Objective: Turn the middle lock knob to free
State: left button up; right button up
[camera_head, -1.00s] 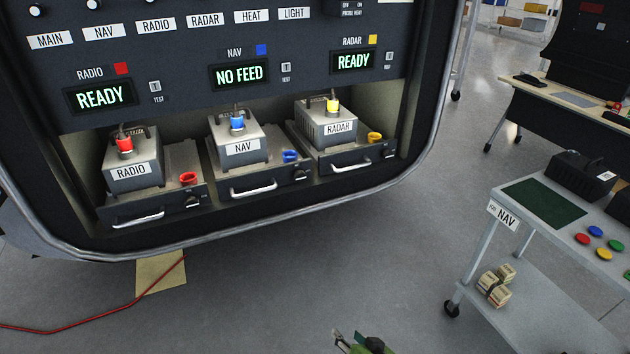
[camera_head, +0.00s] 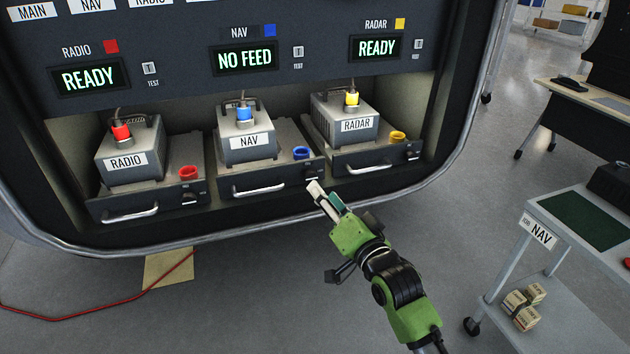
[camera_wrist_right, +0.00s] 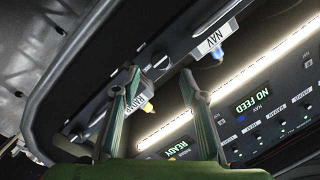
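The middle bay holds the NAV unit (camera_head: 247,142), a grey box with a blue plug on top, on a dark tray with a silver handle (camera_head: 257,189). The middle lock knob (camera_head: 312,171) is small and dark, at the right end of the tray front, below a blue ring (camera_head: 302,153). My right gripper (camera_head: 324,192) is just in front of and below this knob, apart from it as far as I can tell. In the right wrist view its two fingers (camera_wrist_right: 160,76) are spread with nothing between them. The knob's exact angle is too small to read. My left gripper is out of view.
The RADIO unit (camera_head: 126,160) and RADAR unit (camera_head: 352,125) flank the middle bay. The NAV display (camera_head: 245,57) reads NO FEED; the other two read READY. A cart (camera_head: 557,250) stands at the right. A red cable (camera_head: 100,311) lies on the floor at left.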

aim_at(312, 179)
jog(key=x, duration=0.6)
jog(key=shift+w+a, duration=0.1)
jog(key=shift+w, duration=0.1)
jog(key=c, duration=1.1)
